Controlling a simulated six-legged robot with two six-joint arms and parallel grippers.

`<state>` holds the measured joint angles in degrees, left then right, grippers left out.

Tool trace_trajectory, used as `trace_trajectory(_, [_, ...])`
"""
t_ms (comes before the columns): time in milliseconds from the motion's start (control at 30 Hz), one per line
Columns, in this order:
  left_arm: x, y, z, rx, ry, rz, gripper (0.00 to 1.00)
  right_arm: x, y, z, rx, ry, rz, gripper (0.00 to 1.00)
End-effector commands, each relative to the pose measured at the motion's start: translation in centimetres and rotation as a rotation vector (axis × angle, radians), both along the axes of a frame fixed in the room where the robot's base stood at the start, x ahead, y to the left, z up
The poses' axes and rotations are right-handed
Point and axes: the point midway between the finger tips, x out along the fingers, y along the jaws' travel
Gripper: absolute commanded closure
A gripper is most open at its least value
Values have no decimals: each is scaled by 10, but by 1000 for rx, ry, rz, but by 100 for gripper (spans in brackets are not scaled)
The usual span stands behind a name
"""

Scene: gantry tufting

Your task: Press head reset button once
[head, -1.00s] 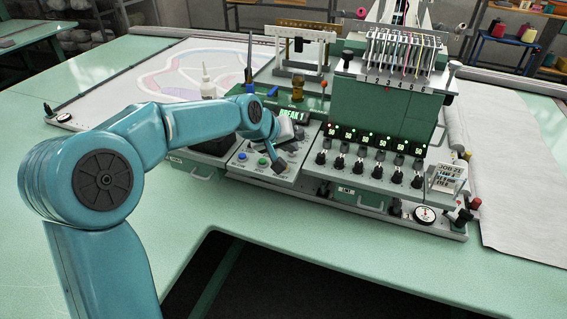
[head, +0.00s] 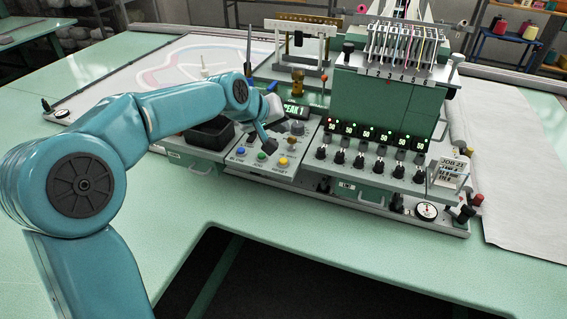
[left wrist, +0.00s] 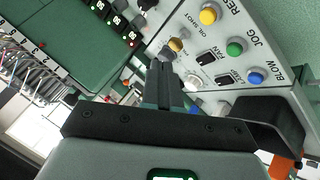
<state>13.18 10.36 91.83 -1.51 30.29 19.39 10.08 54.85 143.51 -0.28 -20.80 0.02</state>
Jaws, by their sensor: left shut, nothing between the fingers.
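The yellow reset button (head: 283,161) is at the right end of a row on the grey control panel (head: 262,176), beside the green jog button (head: 261,157) and the blue blow button (head: 241,152). In the left wrist view the yellow button (left wrist: 208,14) is at the top, labelled RESET, with the green button (left wrist: 235,48) and blue button (left wrist: 256,76) below. My left gripper (head: 271,149) is shut and empty, above the panel behind the yellow button and apart from it. The gripper also shows in the left wrist view (left wrist: 166,70). My right gripper is not in view.
A green display (head: 293,112) reading partly "REAK 1" is behind my gripper. A row of black knobs (head: 357,161) is to the right. A black bin (head: 208,134) is to the left. Green table (head: 200,225) is clear in front.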

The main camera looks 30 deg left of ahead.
Motion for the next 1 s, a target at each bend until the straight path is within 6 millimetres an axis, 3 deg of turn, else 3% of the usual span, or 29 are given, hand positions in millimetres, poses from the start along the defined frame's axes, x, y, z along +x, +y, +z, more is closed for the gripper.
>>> trace_trajectory(33, [0,0,-13,-1,1,1,100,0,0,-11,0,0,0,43])
trace_trajectory(400, [0,0,-64,-1,1,0,100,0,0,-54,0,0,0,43])
trace_trajectory(1000, [0,0,-69,0,0,0,100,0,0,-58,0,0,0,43])
